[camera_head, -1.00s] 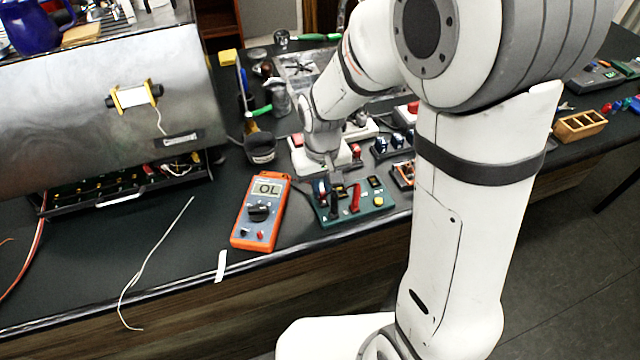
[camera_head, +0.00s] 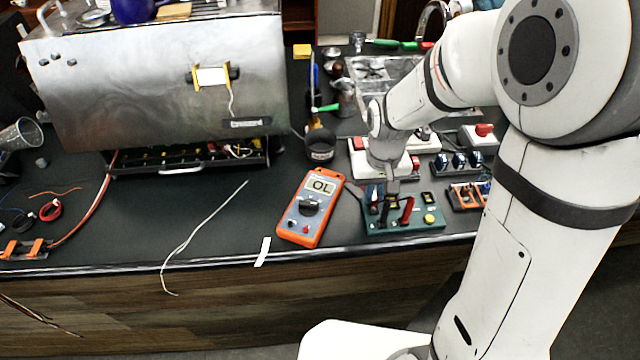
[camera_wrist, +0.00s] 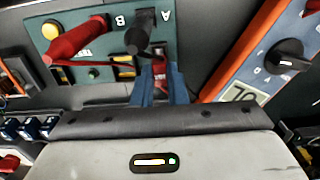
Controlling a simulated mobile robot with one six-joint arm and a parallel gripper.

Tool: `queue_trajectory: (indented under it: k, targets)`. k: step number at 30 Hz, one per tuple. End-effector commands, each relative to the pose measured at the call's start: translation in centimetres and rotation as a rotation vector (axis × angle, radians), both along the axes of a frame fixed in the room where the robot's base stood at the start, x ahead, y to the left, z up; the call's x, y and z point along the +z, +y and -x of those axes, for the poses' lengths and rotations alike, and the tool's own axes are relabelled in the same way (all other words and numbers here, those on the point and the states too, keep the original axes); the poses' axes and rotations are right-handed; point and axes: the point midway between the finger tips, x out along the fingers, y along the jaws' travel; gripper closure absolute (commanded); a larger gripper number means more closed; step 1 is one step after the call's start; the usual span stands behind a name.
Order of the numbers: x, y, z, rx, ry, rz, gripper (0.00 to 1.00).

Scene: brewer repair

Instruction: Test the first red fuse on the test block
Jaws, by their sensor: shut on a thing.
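The green test block (camera_head: 433,223) stands near the front edge of the bench, with a red probe, a black probe and a yellow button on it. It also fills the upper left of the wrist view (camera_wrist: 88,82). My gripper (camera_wrist: 160,84) is shut on a small red fuse (camera_wrist: 159,70), at the block's edge beside the black probe (camera_wrist: 142,32). I cannot tell whether the fuse touches the block's contacts. The red probe (camera_wrist: 75,42) lies across the block. The orange meter (camera_head: 312,208) beside the block reads OL.
A steel brewer (camera_head: 150,80) with an open lower tray stands at the left. A pale wire (camera_head: 205,222) lies on clear bench to the left.

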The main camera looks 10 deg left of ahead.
Motion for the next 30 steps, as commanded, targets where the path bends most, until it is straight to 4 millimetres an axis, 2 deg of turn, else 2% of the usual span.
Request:
queue_trajectory:
  k: [14,30]
  targets:
    - [0.2,0.0,0.0,0.000,-0.001,0.000,1.00]
    - [3.4,0.0,0.0,-0.001,-0.001,0.000,1.00]
